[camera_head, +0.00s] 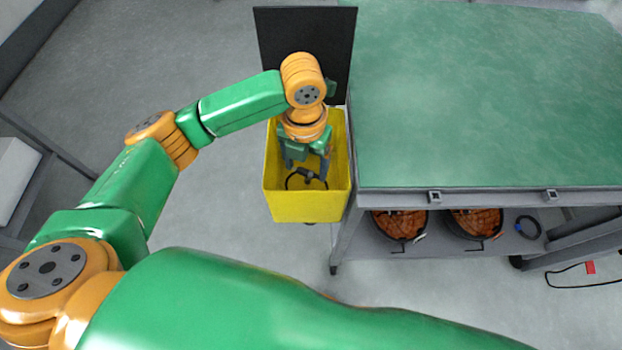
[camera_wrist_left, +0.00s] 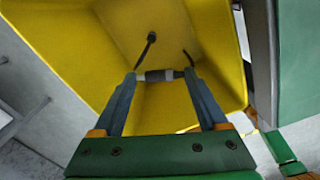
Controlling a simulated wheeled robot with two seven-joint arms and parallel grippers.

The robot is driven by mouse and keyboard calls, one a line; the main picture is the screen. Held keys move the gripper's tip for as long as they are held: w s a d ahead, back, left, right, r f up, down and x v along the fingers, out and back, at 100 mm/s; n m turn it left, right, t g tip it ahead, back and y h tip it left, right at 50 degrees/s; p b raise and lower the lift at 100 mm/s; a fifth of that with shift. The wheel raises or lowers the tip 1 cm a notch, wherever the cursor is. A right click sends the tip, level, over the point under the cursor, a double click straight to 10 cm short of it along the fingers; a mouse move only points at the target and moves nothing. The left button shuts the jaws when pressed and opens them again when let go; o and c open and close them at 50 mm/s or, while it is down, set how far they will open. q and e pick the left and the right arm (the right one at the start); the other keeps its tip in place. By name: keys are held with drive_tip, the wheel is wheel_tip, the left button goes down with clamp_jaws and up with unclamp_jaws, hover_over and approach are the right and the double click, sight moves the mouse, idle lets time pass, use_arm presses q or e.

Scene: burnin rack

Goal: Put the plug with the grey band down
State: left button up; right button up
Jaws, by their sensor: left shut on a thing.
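The plug with the grey band (camera_wrist_left: 158,76) is a short dark cylinder with a paler grey band, lying crosswise between my left fingertips in the left wrist view. My left gripper (camera_wrist_left: 160,77) is shut on it. In the head view the left gripper (camera_head: 309,175) points down into a yellow bin (camera_head: 308,208), and the plug (camera_head: 308,176) shows small and dark at its tips. The plug is above the bin floor; the exact gap is hard to judge. A dark cable (camera_head: 291,180) curves beside it inside the bin. My right gripper is not in view.
A green-topped table (camera_head: 480,110) stands right beside the bin. A black panel (camera_head: 335,45) rises behind the bin. Under the table are two baskets with orange contents (camera_head: 398,223) and a blue-black ring (camera_head: 528,228).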

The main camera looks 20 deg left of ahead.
sight(307, 188)
use_arm(q)
drive_tip(key=f, duration=0.3)
drive_tip(key=f+b, duration=0.1)
drive_tip(key=f, duration=0.3)
drive_tip(key=f+b, duration=0.1)
drive_tip(key=f, duration=0.3)
drive_tip(key=shift+w+f, duration=0.1)
drive_tip(key=shift+w, duration=0.25)
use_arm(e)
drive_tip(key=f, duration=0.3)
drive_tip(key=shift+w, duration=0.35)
use_arm(q)
drive_tip(key=shift+f, duration=0.15)
drive_tip(key=o, duration=1.3)
drive_tip(key=shift+o, duration=0.2)
wheel_tip(307, 188, up, 12)
drive_tip(key=shift+r+p, duration=0.2)
drive_tip(key=shift+p, duration=0.85)
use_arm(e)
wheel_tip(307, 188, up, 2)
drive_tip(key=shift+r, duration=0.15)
